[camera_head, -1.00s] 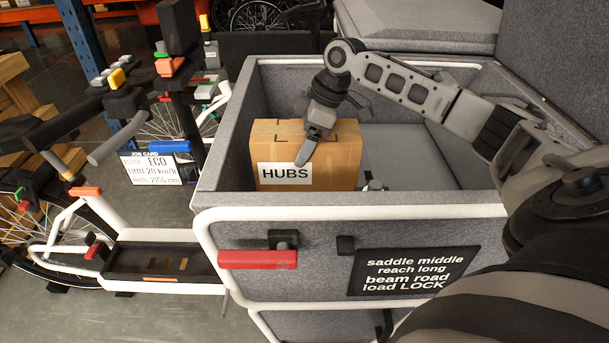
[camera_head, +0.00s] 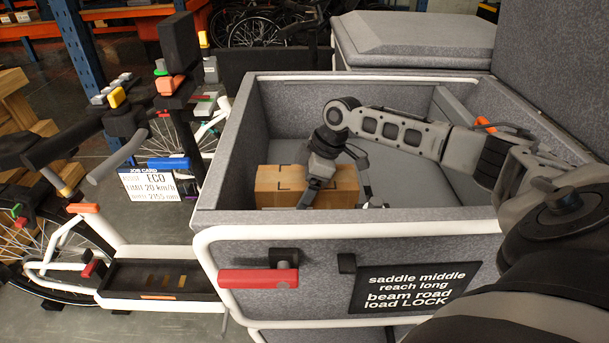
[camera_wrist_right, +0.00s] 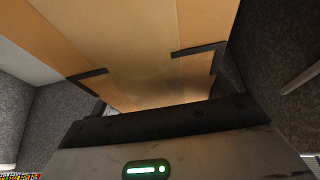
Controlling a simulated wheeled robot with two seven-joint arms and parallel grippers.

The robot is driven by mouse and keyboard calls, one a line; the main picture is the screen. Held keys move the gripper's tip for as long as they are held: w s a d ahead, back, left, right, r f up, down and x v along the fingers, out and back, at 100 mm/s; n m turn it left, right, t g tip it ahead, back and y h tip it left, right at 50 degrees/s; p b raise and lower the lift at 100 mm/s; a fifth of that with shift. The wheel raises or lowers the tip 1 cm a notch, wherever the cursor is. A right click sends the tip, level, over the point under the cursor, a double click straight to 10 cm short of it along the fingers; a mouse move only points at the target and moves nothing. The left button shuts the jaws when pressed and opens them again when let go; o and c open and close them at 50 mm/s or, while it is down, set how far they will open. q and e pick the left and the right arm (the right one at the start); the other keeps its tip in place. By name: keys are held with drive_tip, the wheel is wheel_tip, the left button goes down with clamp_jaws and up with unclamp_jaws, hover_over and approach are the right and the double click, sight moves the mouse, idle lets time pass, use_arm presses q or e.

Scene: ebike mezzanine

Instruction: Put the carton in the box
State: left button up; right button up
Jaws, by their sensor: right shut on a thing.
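The brown carton (camera_head: 281,186) is down inside the grey felt-lined box (camera_head: 226,141), near its front wall, with its lower part hidden by the front rim. My right gripper (camera_head: 316,188) is shut on the carton, near the middle of its top. In the right wrist view the carton (camera_wrist_right: 140,45) fills the upper middle, with black corner marks on its face and grey walls on both sides. Whether the carton touches the box floor is hidden. My left gripper is not in view.
The box's front has a red handle (camera_head: 258,278) and a black label plate (camera_head: 415,287). A bike with a job card (camera_head: 150,184) stands to the left. A grey lid (camera_head: 415,42) is behind. The box's right part has free room.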

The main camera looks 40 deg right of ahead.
drive_tip(key=shift+w+f, duration=0.1)
drive_tip(key=shift+f, duration=1.25)
drive_tip(key=o, duration=1.6)
drive_tip(key=shift+f, duration=0.35)
drive_tip(key=o, duration=0.4)
drive_tip(key=shift+c, duration=0.2)
drive_tip(key=v, duration=1.2)
drive_tip(key=shift+a+r, duration=0.1)
drive_tip(key=shift+r, duration=0.15)
